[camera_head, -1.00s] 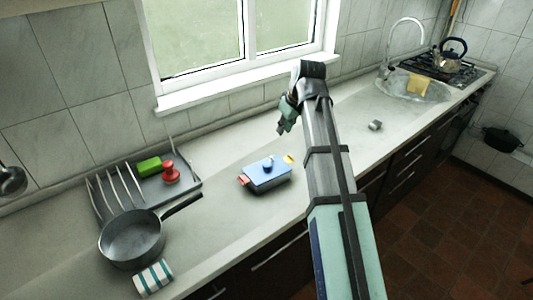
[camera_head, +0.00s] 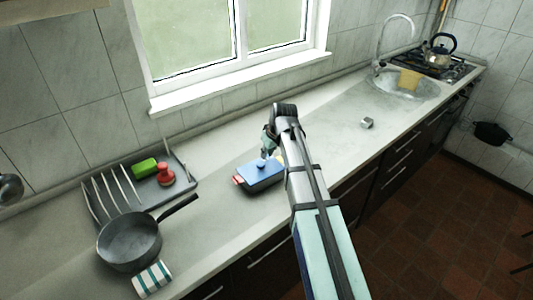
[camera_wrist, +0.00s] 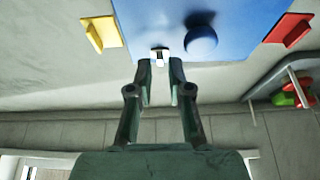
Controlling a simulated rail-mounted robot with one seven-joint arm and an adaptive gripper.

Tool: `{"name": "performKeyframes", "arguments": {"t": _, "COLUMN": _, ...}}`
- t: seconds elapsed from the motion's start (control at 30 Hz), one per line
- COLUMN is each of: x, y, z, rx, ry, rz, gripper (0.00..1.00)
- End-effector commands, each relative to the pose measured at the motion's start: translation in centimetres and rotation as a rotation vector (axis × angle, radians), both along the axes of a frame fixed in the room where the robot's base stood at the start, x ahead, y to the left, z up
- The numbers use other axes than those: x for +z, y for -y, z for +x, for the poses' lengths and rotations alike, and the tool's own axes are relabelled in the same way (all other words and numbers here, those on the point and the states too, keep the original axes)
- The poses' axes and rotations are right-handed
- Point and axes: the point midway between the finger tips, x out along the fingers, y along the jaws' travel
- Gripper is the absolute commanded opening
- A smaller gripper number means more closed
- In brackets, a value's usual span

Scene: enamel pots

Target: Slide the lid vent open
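The enamel pot (camera_head: 262,183) stands on the counter with its blue lid (camera_head: 254,172) on, a round blue knob (camera_wrist: 201,40) on top, a red handle (camera_wrist: 290,31) and a yellow handle (camera_wrist: 101,34). In the head view my gripper (camera_head: 266,150) is just above the lid, partly hidden by my arm.
A dish rack (camera_head: 178,191) with a green sponge (camera_head: 144,166) and a red object (camera_head: 165,174) stands left. A small metal object (camera_head: 367,123) lies right, before the sink.

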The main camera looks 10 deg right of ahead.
Motion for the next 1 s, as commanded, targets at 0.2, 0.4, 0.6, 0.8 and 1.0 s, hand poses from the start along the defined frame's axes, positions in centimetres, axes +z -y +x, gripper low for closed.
{"name": "performKeyframes", "arguments": {"t": 0.2, "x": -1.4, "y": -0.2, "z": 0.5, "rx": 0.0, "ry": 0.0, "rz": 0.0, "gripper": 0.19}}
{"name": "performKeyframes", "arguments": {"t": 0.4, "x": -1.6, "y": -0.3, "z": 0.6, "rx": 0.0, "ry": 0.0, "rz": 0.0, "gripper": 0.19}}
{"name": "performKeyframes", "arguments": {"t": 0.6, "x": -1.6, "y": -0.2, "z": 0.6, "rx": 0.0, "ry": 0.0, "rz": 0.0, "gripper": 0.0}}
{"name": "performKeyframes", "arguments": {"t": 0.8, "x": -1.6, "y": -0.2, "z": 0.6, "rx": 0.0, "ry": 0.0, "rz": 0.0, "gripper": 0.0}}
{"name": "performKeyframes", "arguments": {"t": 1.0, "x": -1.6, "y": 1.6, "z": 1.5, "rx": -0.001, "ry": -0.001, "rz": -0.001, "gripper": 0.0}}
